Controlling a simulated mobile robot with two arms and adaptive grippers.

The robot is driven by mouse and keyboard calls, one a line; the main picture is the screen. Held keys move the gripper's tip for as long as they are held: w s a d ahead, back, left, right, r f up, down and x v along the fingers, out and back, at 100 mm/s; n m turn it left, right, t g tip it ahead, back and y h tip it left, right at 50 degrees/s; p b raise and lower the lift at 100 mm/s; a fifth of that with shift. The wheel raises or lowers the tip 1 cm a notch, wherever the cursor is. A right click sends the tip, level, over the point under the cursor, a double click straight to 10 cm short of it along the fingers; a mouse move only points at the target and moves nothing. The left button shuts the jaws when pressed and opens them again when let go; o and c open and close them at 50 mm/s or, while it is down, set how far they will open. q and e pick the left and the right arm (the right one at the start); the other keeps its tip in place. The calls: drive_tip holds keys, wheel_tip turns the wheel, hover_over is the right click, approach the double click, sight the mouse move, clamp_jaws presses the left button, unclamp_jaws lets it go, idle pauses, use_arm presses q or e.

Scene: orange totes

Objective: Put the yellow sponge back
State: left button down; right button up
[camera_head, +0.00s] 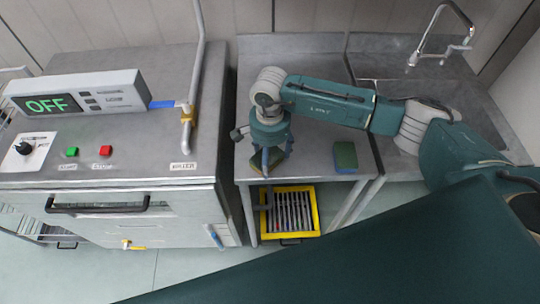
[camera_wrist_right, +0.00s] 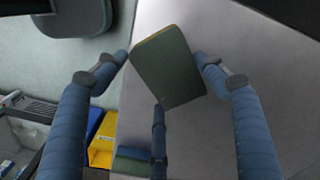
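My right gripper (camera_head: 266,160) is over the front part of the middle steel table. In the head view the yellow sponge (camera_head: 256,162) shows olive-brown, partly hidden by the fingers. A second sponge, green on top with a blue side (camera_head: 345,156), lies on the table to the right, apart from the gripper; it also shows in the wrist view (camera_wrist_right: 132,163). My left gripper is not in view.
A yellow tote (camera_head: 318,212) with a slatted inside stands below the table (camera_head: 310,165). A boiler unit (camera_head: 110,165) with an OFF display (camera_head: 45,104) is at the left. A sink with a tap (camera_head: 440,50) is at the right. The table between the sponges is clear.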

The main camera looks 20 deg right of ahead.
sight(270, 159)
drive_tip(key=shift+o, duration=1.4)
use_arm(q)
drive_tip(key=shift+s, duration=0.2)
use_arm(e)
drive_tip(key=shift+r, duration=0.4)
use_arm(q)
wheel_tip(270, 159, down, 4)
drive_tip(key=b, duration=0.4)
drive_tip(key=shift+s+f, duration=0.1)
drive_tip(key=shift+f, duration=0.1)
use_arm(e)
wheel_tip(270, 159, up, 12)
drive_tip(key=shift+f, duration=0.2)
drive_tip(key=shift+a, duration=0.1)
